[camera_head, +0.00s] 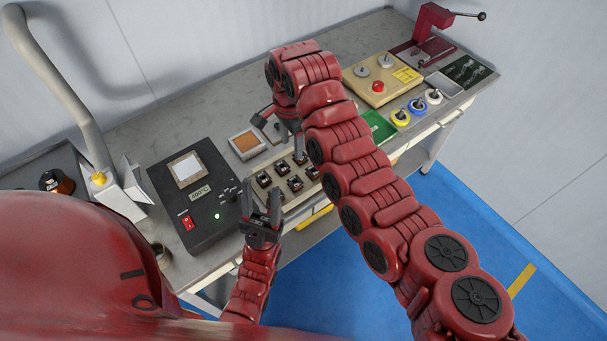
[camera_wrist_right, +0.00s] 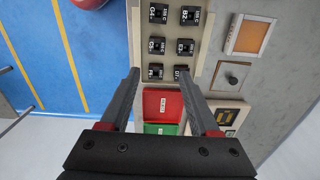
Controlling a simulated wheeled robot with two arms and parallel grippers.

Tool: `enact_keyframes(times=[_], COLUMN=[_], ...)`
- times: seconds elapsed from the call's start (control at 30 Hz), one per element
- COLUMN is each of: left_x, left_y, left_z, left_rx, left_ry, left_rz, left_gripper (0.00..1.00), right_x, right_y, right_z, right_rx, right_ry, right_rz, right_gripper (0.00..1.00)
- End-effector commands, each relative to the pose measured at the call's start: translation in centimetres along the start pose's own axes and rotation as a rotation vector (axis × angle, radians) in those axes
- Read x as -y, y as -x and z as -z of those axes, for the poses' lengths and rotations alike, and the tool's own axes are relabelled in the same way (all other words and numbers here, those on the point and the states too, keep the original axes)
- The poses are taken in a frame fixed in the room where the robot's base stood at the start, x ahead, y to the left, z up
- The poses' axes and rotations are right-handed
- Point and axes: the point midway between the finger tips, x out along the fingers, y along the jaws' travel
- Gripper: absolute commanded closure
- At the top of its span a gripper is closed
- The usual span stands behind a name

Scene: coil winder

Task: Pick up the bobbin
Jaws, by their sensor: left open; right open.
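Several small black bobbin-like pieces (camera_head: 295,183) with white labels sit in two rows in a cream holder (camera_wrist_right: 172,85) on the bench. In the right wrist view the pieces (camera_wrist_right: 186,46) show near the top, beyond the fingertips. I cannot tell which one is the task's bobbin. My right gripper (camera_head: 288,132) is above the holder area, open and empty; its fingers (camera_wrist_right: 162,88) also show in the right wrist view, apart over the holder's end. My left gripper (camera_head: 261,200) is open and empty, fingers up, at the bench's front edge beside the black control box.
A black control box (camera_head: 203,205) with a display stands left of the holder. Red (camera_wrist_right: 163,104) and green (camera_wrist_right: 160,128) labelled areas lie by the holder. An orange-topped square (camera_head: 246,143) is behind it. Wire spools (camera_head: 400,117) and a red clamp (camera_head: 432,20) stand right.

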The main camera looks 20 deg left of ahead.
Motion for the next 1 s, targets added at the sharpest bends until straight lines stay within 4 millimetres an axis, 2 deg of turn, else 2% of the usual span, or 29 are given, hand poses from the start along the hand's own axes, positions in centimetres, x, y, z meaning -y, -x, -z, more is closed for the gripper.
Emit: enact_keyframes(times=[0.07, 0.2, 0.33, 0.47, 0.5, 0.53, 0.7, 0.87, 1.0], left_x=[0.0, 0.0, -0.1, -0.2, -0.1, -0.1, -0.1, -0.1, 0.0], left_y=[0.1, 0.5, 1.7, 4.0, 2.7, 2.4, 1.5, 1.2, 0.0], left_z=[0.0, -0.1, -0.3, -0.7, -0.5, -0.4, -0.2, -0.2, 0.0], left_rx=[0.0, 0.0, 0.001, 0.001, 0.001, 0.001, 0.0, 0.0, 0.0], left_ry=[0.0, 0.0, 0.0, 0.0, 0.0, 0.0, 0.0, 0.0, 0.0], left_rz=[0.0, 0.0, 0.0, 0.0, 0.0, 0.0, 0.0, 0.0, 0.0], left_gripper=[0.5, 0.5, 0.5, 0.5, 0.5, 0.5, 0.5, 0.5, 0.5], right_x=[-0.2, -0.4, -0.3, -0.3, -0.4, -0.5, -0.4, -0.4, -0.6], right_y=[-0.5, -3.1, -5.3, -8.3, -8.3, -8.9, -11.3, -12.2, -13.2], right_z=[-0.3, -0.3, -0.2, -0.1, -0.1, -0.1, -0.1, 0.0, 0.2], right_rx=[0.002, 0.001, -0.002, -0.002, 0.0, 0.001, 0.0, 0.0, 0.0], right_ry=[-0.001, 0.0, -0.002, 0.0, -0.001, 0.0, 0.0, -0.001, -0.002], right_rz=[-0.013, -0.017, -0.011, -0.009, -0.013, -0.016, -0.013, -0.01, -0.011], right_gripper=[0.38, 0.38, 0.38, 0.38, 0.38, 0.38, 0.38, 0.38, 0.38])
